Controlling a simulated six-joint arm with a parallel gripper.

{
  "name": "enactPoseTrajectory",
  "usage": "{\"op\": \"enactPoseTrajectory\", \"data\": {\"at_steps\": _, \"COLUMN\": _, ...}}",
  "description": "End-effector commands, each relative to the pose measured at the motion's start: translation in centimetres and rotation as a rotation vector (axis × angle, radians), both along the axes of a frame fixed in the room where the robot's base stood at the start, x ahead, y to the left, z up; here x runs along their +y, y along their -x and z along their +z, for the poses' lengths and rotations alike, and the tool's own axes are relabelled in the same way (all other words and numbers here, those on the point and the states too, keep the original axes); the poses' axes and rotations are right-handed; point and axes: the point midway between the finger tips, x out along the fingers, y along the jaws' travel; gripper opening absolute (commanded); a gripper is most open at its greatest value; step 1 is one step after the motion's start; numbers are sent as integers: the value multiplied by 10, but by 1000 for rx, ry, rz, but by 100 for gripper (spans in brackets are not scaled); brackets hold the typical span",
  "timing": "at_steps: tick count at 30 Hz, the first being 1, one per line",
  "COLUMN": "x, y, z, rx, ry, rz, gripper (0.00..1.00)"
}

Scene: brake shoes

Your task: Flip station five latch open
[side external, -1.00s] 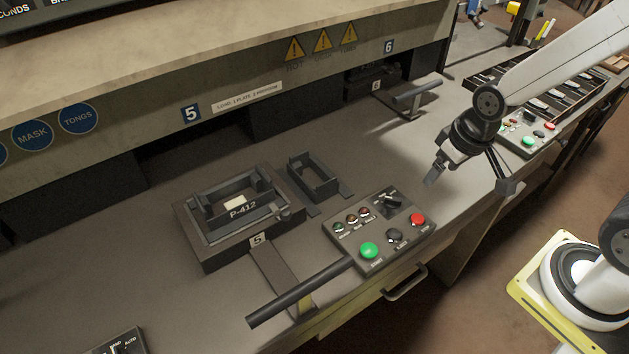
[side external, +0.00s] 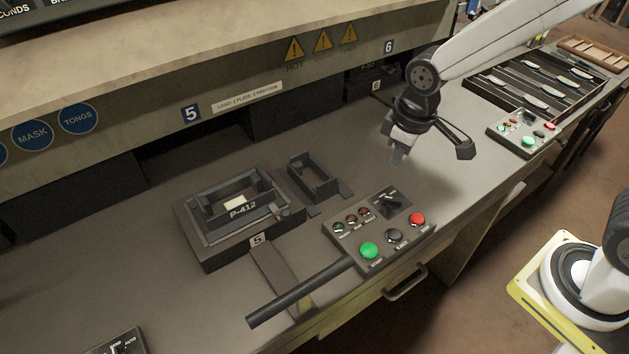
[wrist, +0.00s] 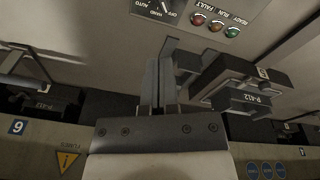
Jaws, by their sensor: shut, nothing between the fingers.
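Station five's dark fixture (side external: 205,252), marked P-412 and 5, sits on the bench left of centre in the side view. A flat arm (side external: 272,270) runs from its front to a long black bar handle (side external: 290,298) lying low along the bench's front edge. I cannot tell for certain which part is the latch. The P-412 block (wrist: 258,100) also shows at the right in the wrist view. My gripper (side external: 397,158) is shut and empty, above the bench, to the right of and behind the control box, apart from everything. Its fingers (wrist: 164,62) show in the wrist view.
A control box (side external: 345,245) with green, black and red buttons and a selector stands right of the fixture. A small open dark frame (side external: 313,178) lies behind it. The press housing (side external: 160,120) overhangs the back. A slotted rack (side external: 490,84) stands far right.

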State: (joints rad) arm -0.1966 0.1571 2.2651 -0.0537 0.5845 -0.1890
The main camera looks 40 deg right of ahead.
Motion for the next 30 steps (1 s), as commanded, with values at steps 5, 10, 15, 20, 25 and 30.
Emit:
{"op": "enactPoseTrajectory", "data": {"at_steps": 5, "x": 38, "y": -23, "z": 9, "rx": 38, "ry": 42, "rz": 194, "gripper": 0}}
{"op": "enactPoseTrajectory", "data": {"at_steps": 10, "x": 75, "y": -38, "z": 17, "rx": 72, "ry": 86, "rz": 373, "gripper": 0}}
{"op": "enactPoseTrajectory", "data": {"at_steps": 15, "x": 114, "y": -49, "z": 25, "rx": 107, "ry": 133, "rz": 547, "gripper": 0}}
{"op": "enactPoseTrajectory", "data": {"at_steps": 20, "x": 152, "y": -54, "z": 33, "rx": 138, "ry": 177, "rz": 707, "gripper": 0}}
{"op": "enactPoseTrajectory", "data": {"at_steps": 25, "x": 194, "y": -54, "z": 40, "rx": 171, "ry": 227, "rz": 872, "gripper": 0}}
{"op": "enactPoseTrajectory", "data": {"at_steps": 30, "x": 236, "y": -49, "z": 47, "rx": 203, "ry": 280, "rz": 1035, "gripper": 0}}
